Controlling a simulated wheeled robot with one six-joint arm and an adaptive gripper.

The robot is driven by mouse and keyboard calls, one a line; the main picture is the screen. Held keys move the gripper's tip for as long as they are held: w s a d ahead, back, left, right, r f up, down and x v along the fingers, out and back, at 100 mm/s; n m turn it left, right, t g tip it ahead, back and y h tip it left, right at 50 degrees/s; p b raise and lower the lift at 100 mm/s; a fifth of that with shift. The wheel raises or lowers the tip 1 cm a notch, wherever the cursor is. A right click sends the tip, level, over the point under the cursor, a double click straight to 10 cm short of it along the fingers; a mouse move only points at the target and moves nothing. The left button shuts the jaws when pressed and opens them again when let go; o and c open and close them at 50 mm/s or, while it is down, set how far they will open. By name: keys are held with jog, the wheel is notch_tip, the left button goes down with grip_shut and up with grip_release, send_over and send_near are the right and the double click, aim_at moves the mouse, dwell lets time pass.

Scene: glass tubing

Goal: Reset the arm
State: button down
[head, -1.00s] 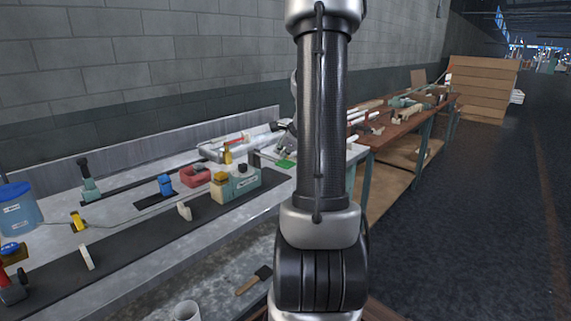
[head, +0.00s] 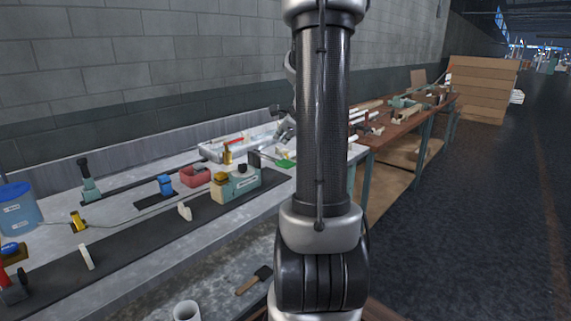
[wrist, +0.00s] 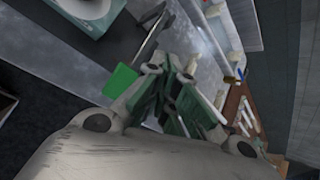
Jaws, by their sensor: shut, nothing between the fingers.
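My gripper (wrist: 168,76) is shut and empty in the wrist view, with its green-padded fingers close together above the bench. In the head view my arm runs upright through the middle and hides much of the gripper; part of the wrist shows just left of it, above the bench's far end. A flat green piece (wrist: 120,80) lies beside the fingers in the wrist view, apart from them as far as I can tell. A green piece also shows in the head view (head: 284,162) on the bench, close to my arm.
The grey bench (head: 150,245) carries a blue tub (head: 18,208), a red bin (head: 195,176), a pale green machine (head: 237,184) and a long white tray (head: 225,150). A brown table (head: 398,128) with tools stands behind my arm. The floor at right is clear.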

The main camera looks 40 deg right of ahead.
dwell(0.5)
jog(key=shift+a+f+n, duration=0.1)
jog(key=shift+a+n, duration=0.2)
jog(key=shift+n, duration=0.5)
jog(key=s+a+f+n+g+y, duration=0.2)
jog(key=s+a+n+g+y, duration=0.15)
jog(key=s+a+n, duration=0.75)
jog(key=s+a+r+n, duration=0.3)
jog(key=s+a+n, duration=0.2)
jog(key=a+n, duration=0.2)
jog(key=s+a+r+n+g+h, duration=0.1)
jog(key=s+a+r+n, duration=0.3)
jog(key=n, duration=0.6)
jog(key=s+a, duration=0.2)
jog(key=a, duration=0.1)
jog(key=shift+s+a, duration=0.15)
jog(key=shift+s, duration=0.1)
jog(key=shift+r, duration=0.1)
